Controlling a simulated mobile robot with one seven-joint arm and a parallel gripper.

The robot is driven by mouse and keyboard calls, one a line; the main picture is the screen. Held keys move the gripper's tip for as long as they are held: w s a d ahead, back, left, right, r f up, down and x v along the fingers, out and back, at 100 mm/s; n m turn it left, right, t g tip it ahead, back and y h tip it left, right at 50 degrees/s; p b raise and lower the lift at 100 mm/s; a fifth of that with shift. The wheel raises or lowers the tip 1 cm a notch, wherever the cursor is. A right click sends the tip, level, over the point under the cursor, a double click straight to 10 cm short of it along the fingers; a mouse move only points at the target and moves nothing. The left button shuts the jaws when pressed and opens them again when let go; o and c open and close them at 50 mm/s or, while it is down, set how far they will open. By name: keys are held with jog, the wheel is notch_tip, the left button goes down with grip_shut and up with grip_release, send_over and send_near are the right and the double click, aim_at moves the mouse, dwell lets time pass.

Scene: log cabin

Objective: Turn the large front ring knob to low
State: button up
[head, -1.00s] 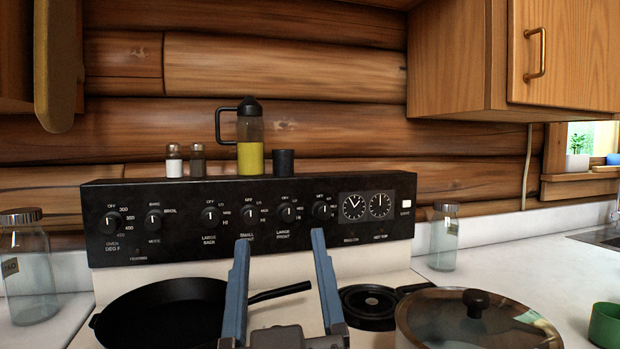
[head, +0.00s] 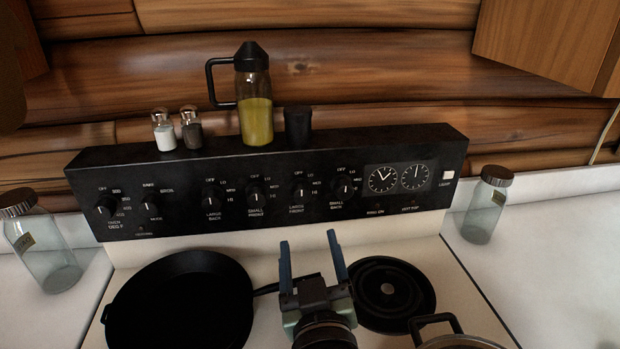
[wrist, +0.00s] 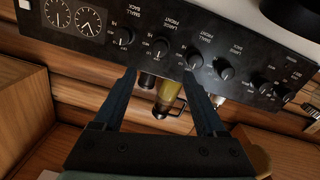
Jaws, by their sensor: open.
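The large front knob (head: 299,191) is a black knob on the stove's black control panel (head: 250,222); its white labels show OFF, LO, MED and HI. Its pointer looks near upright, but the exact setting is too small to tell. My gripper (head: 309,243) is open and empty, in front of and below this knob in the head view. In the upside-down wrist view, the large front knob (wrist: 160,47) appears between and beyond the fingertips of my gripper (wrist: 160,75), with no contact visible.
The small front knob (head: 256,193) and small back knob (head: 343,188) flank it closely. A black skillet (head: 185,300) and a lidded pot (head: 455,340) stand on the stove below. An oil bottle (head: 256,110), shakers (head: 191,128) and a dark cup (head: 297,125) stand on the panel top.

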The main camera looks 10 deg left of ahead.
aim_at(301, 196)
jog(key=p+x, duration=0.2)
jog(key=x, duration=1)
jog(key=shift+w+a, duration=0.15)
jog(key=shift+w, duration=0.05)
grip_shut()
